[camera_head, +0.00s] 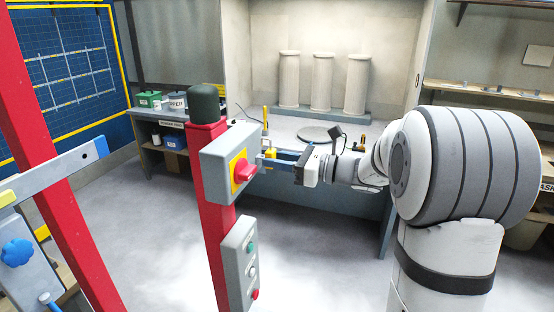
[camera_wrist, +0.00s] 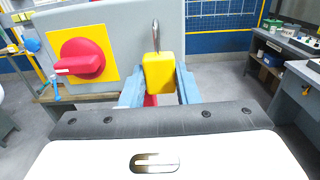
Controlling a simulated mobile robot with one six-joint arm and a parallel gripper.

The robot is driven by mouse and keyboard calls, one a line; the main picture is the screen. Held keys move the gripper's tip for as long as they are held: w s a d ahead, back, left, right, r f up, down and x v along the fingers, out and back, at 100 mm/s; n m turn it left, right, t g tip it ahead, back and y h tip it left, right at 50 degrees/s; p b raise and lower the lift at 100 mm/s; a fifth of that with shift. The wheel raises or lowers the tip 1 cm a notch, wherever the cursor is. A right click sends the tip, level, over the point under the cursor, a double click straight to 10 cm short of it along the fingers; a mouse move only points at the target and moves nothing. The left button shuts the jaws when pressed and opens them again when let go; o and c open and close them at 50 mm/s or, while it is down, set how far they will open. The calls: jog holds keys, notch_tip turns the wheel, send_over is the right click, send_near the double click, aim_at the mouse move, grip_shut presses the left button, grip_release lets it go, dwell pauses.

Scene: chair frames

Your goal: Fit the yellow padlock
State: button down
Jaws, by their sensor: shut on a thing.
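The yellow padlock (camera_wrist: 158,73) sits between the blue fingers of my gripper (camera_wrist: 159,88) in the wrist view, with its metal shackle pointing up. My gripper is shut on it. The red rotary switch (camera_wrist: 80,60) on its yellow plate is left of the padlock, on the face of the grey box. In the head view the same red switch (camera_head: 243,170) is on the grey box (camera_head: 222,160), and my gripper (camera_head: 270,158) is just right of it. The padlock is mostly hidden there. I cannot tell whether the shackle touches the box.
The grey box is mounted on a red post (camera_head: 216,215) with a dark cap. A push-button box (camera_head: 240,262) hangs below it. A red frame with a grey bar (camera_head: 55,172) stands at the left. A workbench (camera_head: 300,130) with pale cylinders is behind.

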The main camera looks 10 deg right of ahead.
jog(key=shift+f+b, duration=1.45)
jog(key=shift+f, duration=0.7)
jog(key=c, duration=1)
grip_release()
jog(key=shift+s+d, duration=0.1)
jog(key=shift+c, duration=0.5)
jog(key=v, duration=0.9)
jog(key=shift+p, duration=0.3)
